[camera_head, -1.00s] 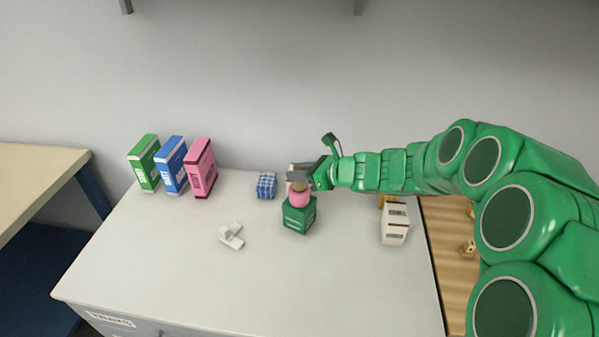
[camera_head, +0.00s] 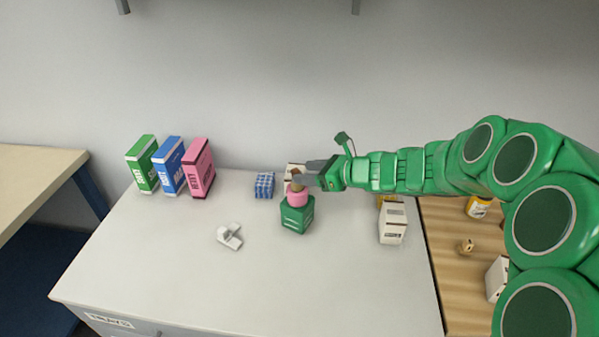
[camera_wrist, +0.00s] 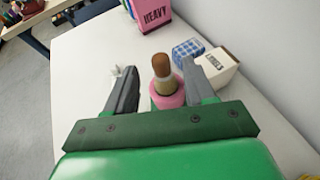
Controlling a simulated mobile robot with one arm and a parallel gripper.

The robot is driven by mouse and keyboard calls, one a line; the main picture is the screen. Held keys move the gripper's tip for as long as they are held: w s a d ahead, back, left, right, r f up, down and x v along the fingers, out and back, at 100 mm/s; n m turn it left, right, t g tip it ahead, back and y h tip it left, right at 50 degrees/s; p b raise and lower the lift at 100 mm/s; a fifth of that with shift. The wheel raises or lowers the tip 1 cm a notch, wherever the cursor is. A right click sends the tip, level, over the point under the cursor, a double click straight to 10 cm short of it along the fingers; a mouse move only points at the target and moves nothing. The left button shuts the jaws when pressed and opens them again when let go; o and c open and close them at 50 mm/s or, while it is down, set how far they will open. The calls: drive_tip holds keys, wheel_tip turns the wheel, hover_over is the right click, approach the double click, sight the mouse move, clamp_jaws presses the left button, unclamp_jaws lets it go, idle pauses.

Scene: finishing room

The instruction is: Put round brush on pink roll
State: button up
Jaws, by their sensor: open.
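The round brush (camera_wrist: 162,67), with a brown rounded tip and a paler lower part, stands upright on the pink roll (camera_wrist: 169,99) in the wrist view. In the head view the brush (camera_head: 297,187) is partly covered by my fingers, and the pink roll (camera_head: 298,198) sits on a green box (camera_head: 297,217). My gripper (camera_head: 304,178) is just right of the brush. In the wrist view my gripper (camera_wrist: 158,68) is open, its fingers apart on both sides of the brush with gaps showing. The brush's lower end is hard to make out.
A blue checked block (camera_head: 264,185) and a white box (camera_head: 292,171) stand behind the roll. Green, blue and pink (camera_head: 200,168) boxes stand at the back left. A small white object (camera_head: 230,236) lies front left; a white carton (camera_head: 393,223) stands right. The front worktop is clear.

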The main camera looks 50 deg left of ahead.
drive_tip(key=v, duration=0.8)
drive_tip(key=shift+w+r, duration=0.1)
